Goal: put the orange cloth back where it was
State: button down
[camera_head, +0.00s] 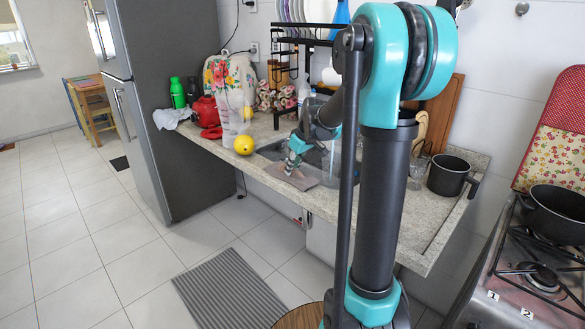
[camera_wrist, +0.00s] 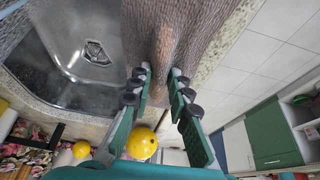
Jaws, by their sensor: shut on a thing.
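A brownish-grey cloth (camera_head: 296,180) lies on the counter's front edge beside the sink; no clearly orange cloth shows. In the wrist view the cloth (camera_wrist: 200,25) spreads across the top, with a raised fold between my fingers. My gripper (camera_head: 290,166) is low over the cloth, pointing down, and its fingertips (camera_wrist: 160,82) are shut on that fold. The sink basin (camera_wrist: 60,45) with its drain lies left of the cloth in the wrist view. My arm hides part of the sink and counter in the head view.
A yellow fruit-like ball (camera_head: 244,145) sits near the counter's front edge, left of my gripper. A clear jar (camera_head: 233,112), red pot (camera_head: 205,111) and green bottle (camera_head: 177,93) stand further left. A black pot (camera_head: 450,175) is at right. A black rack (camera_head: 290,40) rises behind.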

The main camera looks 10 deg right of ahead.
jog(key=c, duration=1.4)
grip_release()
jog(key=v, duration=1.2)
jog(key=shift+r, duration=0.1)
